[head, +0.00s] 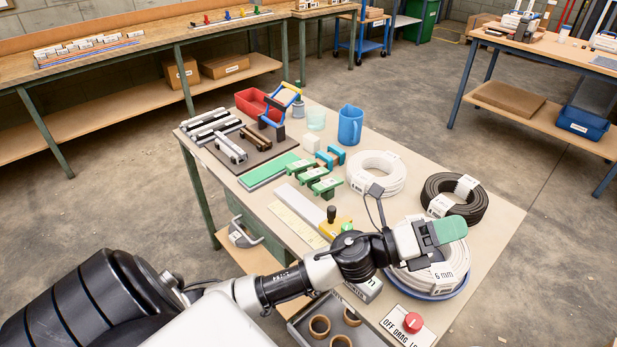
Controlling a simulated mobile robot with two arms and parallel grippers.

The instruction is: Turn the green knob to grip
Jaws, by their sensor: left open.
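My left gripper (440,232) reaches in from the left over the near right part of the bench. It is open, with a green piece at its tip; I cannot tell whether that piece is part of the fingers. It hangs over a white cable coil (436,278) in a blue dish. No green knob is clearly seen. A red round knob (413,322) sits on a white label plate (400,330) at the bench's near edge, with lettering that seems to start with OFF. The gripper is apart from this knob, farther back. My right gripper is not in view.
On the bench (490,240) stand another white coil (360,170), a black coil (475,212), a blue jug (350,125), green clamps (318,180) and a yellow block with a black knob (332,216). A grey tray (300,326) of brown rings is near my arm.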

